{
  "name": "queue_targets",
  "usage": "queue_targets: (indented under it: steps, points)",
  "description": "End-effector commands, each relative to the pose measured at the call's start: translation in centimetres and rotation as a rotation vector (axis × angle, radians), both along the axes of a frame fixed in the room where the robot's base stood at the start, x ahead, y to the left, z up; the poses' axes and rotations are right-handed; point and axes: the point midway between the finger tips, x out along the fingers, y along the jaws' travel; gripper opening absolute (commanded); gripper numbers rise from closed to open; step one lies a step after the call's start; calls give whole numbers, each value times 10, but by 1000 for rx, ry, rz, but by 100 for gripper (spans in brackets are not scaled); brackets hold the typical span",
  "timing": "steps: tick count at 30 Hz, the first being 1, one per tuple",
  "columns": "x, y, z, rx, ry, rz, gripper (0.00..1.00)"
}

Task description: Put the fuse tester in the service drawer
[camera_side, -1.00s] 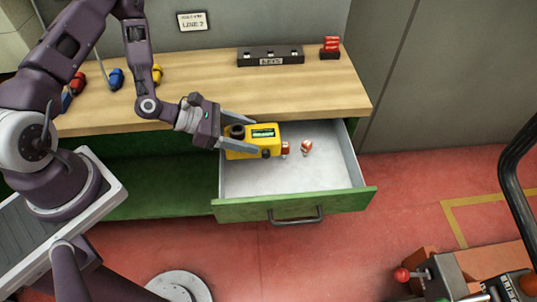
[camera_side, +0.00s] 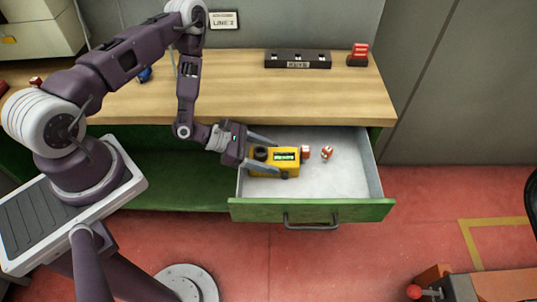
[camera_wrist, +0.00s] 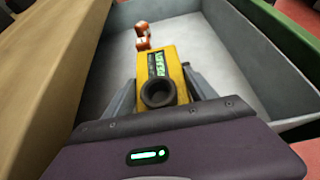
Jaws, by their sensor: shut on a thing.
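The fuse tester (camera_side: 287,166) is a yellow box with a green display and a black round knob. My gripper (camera_side: 281,160) is shut on it, one finger along each long side. The tester is over the left part of the open service drawer (camera_side: 340,185), which has a green front and a pale grey inside. I cannot tell whether it touches the drawer floor. In the wrist view the tester (camera_wrist: 172,65) points away from my gripper, with the drawer floor (camera_wrist: 225,60) beyond and to the right of it.
Two small orange-and-white things (camera_side: 327,153) lie in the drawer just past the tester's far end. The drawer's right side is clear.

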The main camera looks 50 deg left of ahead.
Motion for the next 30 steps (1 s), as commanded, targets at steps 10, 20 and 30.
queue_targets:
  steps: [10, 20, 30]
  points:
    - [0, 0, 0, 0, 0, 0, 87]
    - [-28, 28, 23, 2, 3, 3, 87]
    - [-48, 47, 38, 1, 2, 0, 87]
